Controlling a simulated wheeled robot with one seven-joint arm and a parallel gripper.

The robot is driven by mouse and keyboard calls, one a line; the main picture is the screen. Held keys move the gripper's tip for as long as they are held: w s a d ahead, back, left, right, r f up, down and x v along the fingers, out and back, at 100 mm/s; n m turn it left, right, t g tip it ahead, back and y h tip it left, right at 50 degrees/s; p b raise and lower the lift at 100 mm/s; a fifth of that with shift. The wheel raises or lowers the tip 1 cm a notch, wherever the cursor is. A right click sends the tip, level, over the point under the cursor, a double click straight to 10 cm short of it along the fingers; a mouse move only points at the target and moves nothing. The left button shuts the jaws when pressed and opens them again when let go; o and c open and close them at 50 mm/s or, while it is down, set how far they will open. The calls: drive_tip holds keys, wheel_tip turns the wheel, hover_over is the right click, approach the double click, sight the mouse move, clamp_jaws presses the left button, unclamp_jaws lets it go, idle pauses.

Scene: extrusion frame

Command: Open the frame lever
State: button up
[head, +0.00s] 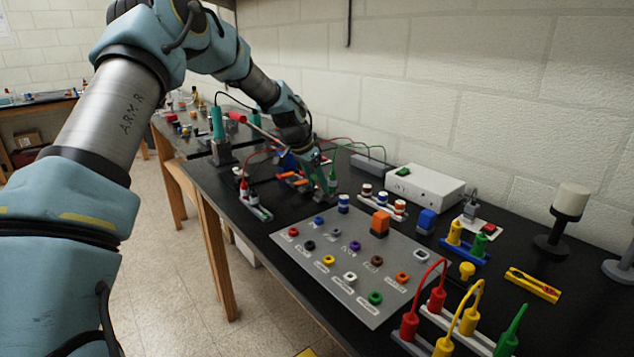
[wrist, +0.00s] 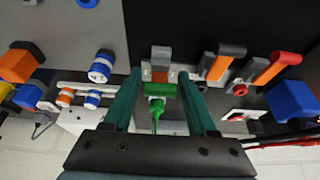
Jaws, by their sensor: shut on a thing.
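My gripper (head: 318,178) is low over the black bench, at the end of the arm. In the wrist view its two teal fingers (wrist: 159,82) stand on either side of a green plug (wrist: 160,90) with a cable, and are shut on it. The green plug (head: 332,181) also shows beside the gripper in the head view. Orange-handled levers (wrist: 222,65) lie just right of the fingers in the wrist view; they show left of the gripper in the head view (head: 290,177). I cannot tell which is the frame lever.
A grey panel with coloured sockets (head: 340,262) lies in front of the gripper. A white box (head: 425,187) stands near the wall. Red and white plugs (head: 244,190) stand left of the gripper. Cables run behind it. A blue block (wrist: 292,102) is at right in the wrist view.

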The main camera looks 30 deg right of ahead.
drive_tip(key=shift+a+f+h+b, duration=0.3)
drive_tip(key=shift+f+h+b, duration=0.2)
drive_tip(key=shift+b, duration=1.2)
drive_tip(key=shift+s+r+h+b, duration=0.15)
drive_tip(key=shift+h+b, duration=0.25)
drive_tip(key=shift+b, duration=0.45)
drive_tip(key=shift+r, duration=0.1)
drive_tip(key=o, duration=1.3)
drive_tip(key=shift+o, duration=0.2)
drive_tip(key=b+v, duration=0.2)
drive_tip(key=v, duration=0.9)
